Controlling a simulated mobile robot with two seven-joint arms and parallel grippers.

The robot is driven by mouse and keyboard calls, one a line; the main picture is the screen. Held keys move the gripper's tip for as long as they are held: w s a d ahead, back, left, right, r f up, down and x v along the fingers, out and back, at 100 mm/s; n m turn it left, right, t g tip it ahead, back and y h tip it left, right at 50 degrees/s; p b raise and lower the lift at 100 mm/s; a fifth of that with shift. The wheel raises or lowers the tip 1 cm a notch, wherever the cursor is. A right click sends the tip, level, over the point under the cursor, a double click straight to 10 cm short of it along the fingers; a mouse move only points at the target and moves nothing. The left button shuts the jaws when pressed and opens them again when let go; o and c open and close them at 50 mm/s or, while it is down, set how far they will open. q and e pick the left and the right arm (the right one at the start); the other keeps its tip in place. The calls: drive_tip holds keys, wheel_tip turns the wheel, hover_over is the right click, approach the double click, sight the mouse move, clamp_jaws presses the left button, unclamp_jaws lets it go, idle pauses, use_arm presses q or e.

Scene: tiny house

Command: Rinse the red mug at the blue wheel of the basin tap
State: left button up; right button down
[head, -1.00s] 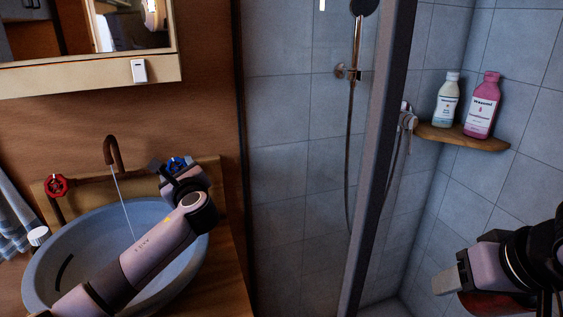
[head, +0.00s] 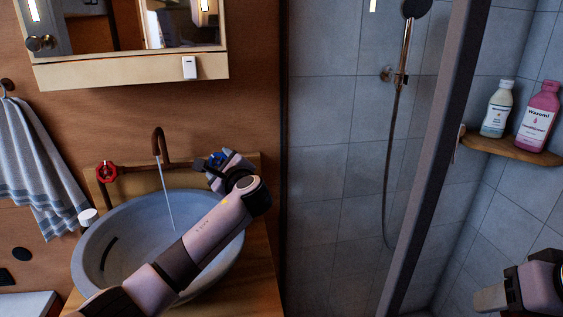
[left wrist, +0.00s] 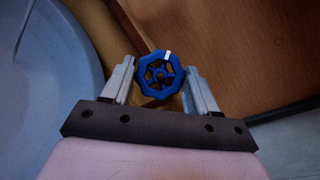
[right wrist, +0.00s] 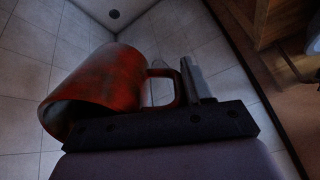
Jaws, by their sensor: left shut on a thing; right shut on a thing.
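The blue wheel (left wrist: 160,74) sits between the fingers of my left gripper (left wrist: 161,80), which is shut on it. In the head view the blue wheel (head: 215,161) is partly hidden by my left gripper (head: 222,168). Water runs from the brown tap (head: 159,145) into the blue-grey basin (head: 90,257). In the right wrist view, my right gripper (right wrist: 188,82) is shut on the handle of the red mug (right wrist: 98,90). The mug is tilted, and its inside is mostly hidden. My right gripper (head: 492,298) is at the lower right of the head view, away from the basin.
A red wheel (head: 107,172) is left of the tap. A white cap-like object (head: 88,216) is at the basin's left rim. A dark shower frame post (head: 432,160) stands between the basin and the shelf (head: 500,150) with two bottles.

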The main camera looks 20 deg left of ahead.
use_arm(q)
drive_tip(key=shift+d+f, duration=0.1)
drive_tip(key=o, duration=1.1)
drive_tip(key=shift+c, duration=0.2)
drive_tip(key=v, duration=1.2)
drive_tip(key=shift+b, duration=0.3)
drive_tip(key=shift+s, duration=0.15)
